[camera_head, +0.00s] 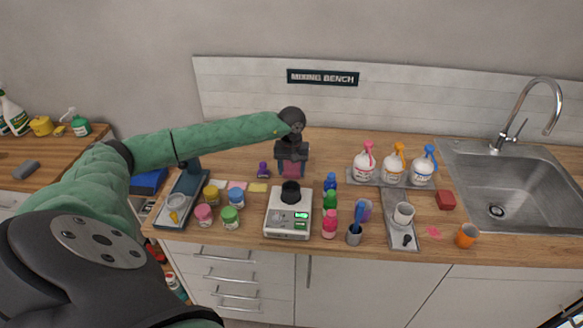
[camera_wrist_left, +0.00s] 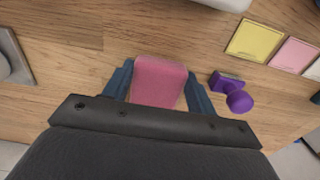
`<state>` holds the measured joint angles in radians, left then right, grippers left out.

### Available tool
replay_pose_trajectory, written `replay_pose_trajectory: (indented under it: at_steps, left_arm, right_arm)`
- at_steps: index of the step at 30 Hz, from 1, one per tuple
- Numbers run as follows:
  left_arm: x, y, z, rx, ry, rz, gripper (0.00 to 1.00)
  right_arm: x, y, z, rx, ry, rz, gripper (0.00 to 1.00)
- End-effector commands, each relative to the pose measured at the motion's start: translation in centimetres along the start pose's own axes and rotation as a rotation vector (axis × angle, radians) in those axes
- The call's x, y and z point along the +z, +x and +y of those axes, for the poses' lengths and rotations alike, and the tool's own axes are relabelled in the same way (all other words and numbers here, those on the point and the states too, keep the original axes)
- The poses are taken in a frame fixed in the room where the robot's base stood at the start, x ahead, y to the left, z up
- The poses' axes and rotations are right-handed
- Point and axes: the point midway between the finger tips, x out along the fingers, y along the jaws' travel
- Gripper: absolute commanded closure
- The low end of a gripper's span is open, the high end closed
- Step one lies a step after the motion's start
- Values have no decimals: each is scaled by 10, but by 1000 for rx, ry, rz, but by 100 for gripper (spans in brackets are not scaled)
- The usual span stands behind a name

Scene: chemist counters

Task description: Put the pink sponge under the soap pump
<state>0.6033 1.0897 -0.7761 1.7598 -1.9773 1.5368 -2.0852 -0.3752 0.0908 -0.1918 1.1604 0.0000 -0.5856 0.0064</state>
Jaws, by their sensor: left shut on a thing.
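My left gripper (camera_head: 292,166) is over the back middle of the bench, pointing down. It is shut on the pink sponge (camera_head: 292,171); in the left wrist view the sponge (camera_wrist_left: 158,78) sits between the two dark blue fingers. Whether the sponge touches the bench I cannot tell. Three white pump bottles stand in a row to the right of the gripper: one with a pink pump (camera_head: 365,163), one with an orange pump (camera_head: 395,166) and one with a blue pump (camera_head: 424,167). A green pump bottle (camera_head: 80,125) is on the far left counter. My right gripper is not in view.
The pump bottles stand on a grey tray (camera_head: 357,178). A scale (camera_head: 288,222) with a black cup and several small bottles are in front of the gripper. A purple stamp-like object (camera_wrist_left: 236,94) is close beside the fingers. A red block (camera_head: 446,200) lies near the sink (camera_head: 500,190).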

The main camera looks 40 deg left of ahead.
Motion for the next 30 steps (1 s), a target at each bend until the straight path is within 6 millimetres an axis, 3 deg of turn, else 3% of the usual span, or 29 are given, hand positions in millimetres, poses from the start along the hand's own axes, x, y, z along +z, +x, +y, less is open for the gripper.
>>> replay_pose_trajectory:
  at_steps: [17,18,21,30]
  left_arm:
    - [0,7,0,0,0,0,68]
    - [0,7,0,0,0,0,41]
    - [0,7,0,0,0,0,21]
    - [0,6,0,-1,0,-1,21]
  right_arm:
    - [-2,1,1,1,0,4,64]
    - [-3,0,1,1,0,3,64]
    - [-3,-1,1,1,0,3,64]
    - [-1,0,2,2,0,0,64]
